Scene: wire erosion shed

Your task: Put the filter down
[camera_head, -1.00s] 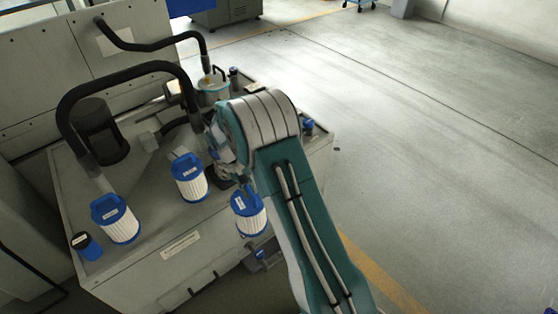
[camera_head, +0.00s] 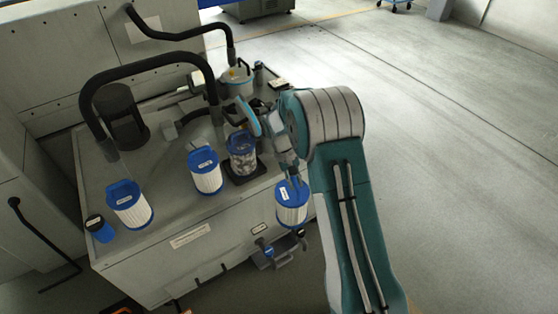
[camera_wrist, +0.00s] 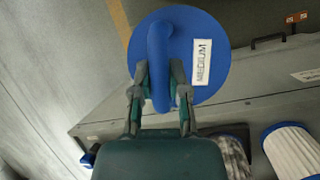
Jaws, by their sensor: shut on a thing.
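My gripper (camera_head: 291,183) is shut on the blue handle of a white pleated filter (camera_head: 292,208) with blue ends. In the wrist view the fingers (camera_wrist: 159,80) pinch this handle, and the filter's blue top (camera_wrist: 205,35) bears a "MEDIUM" label. The filter hangs upright or nearly so, by the front edge of the grey bench (camera_head: 150,255), apparently clear of its top. Its underside is hidden in the wrist view. Two similar filters stand on the bench, one in the middle (camera_head: 206,178) and one at left (camera_head: 132,211). A dirty grey filter (camera_head: 242,160) stands on a dark square base (camera_head: 246,177).
A small blue-topped container (camera_head: 100,228) is at the bench's left corner. Black hoses (camera_head: 150,68) arch over the back. A lidded pot (camera_head: 237,80) stands at the back right. A bracket with blue knobs (camera_head: 279,252) sticks out from the bench front. The floor at right is clear.

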